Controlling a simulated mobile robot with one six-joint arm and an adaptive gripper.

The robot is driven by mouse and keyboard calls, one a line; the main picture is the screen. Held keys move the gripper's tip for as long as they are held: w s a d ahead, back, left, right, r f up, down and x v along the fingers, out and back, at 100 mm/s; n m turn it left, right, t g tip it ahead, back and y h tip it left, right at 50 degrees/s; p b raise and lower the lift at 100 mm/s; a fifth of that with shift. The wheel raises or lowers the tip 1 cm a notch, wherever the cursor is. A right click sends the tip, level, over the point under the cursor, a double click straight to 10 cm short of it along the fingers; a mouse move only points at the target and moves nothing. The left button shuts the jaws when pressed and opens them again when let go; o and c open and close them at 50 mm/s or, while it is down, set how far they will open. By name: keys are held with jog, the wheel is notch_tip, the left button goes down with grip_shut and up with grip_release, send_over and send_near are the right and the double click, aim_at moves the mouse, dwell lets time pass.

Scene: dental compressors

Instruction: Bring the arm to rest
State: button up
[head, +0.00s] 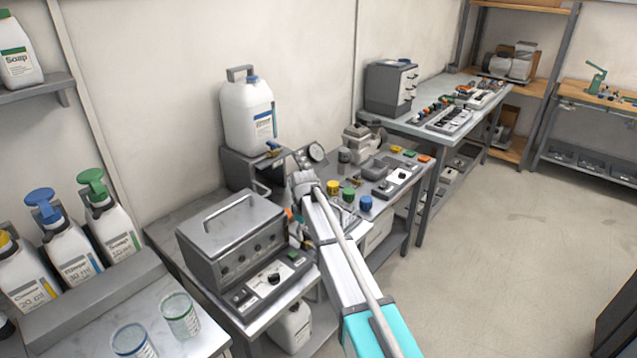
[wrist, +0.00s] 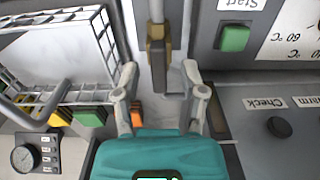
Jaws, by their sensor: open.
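My gripper (wrist: 158,88) shows in the wrist view with its two grey fingers spread apart and nothing held between them. A grey post with a brass-coloured fitting (wrist: 157,50) stands beyond the fingers, in line with the gap; I cannot tell how far off it is. In the head view my arm (head: 335,255) reaches from the bottom over the bench area, and its far end is near the gauge unit, right of the grey metal box (head: 232,240). The fingers are too small to make out there.
In the wrist view a wire basket (wrist: 80,60) is close on the left and a panel with a green button (wrist: 233,38) on the right. In the head view a white jug (head: 247,115) stands behind the arm's end. Open floor (head: 500,240) lies to the right.

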jog(key=s+d+r+m+p, duration=0.3)
jog(key=s+d+m, duration=0.7)
jog(key=s+d, duration=1.5)
jog(key=shift+s+d+m, duration=0.15)
jog(key=shift+s+m, duration=0.15)
jog(key=shift+s, duration=0.25)
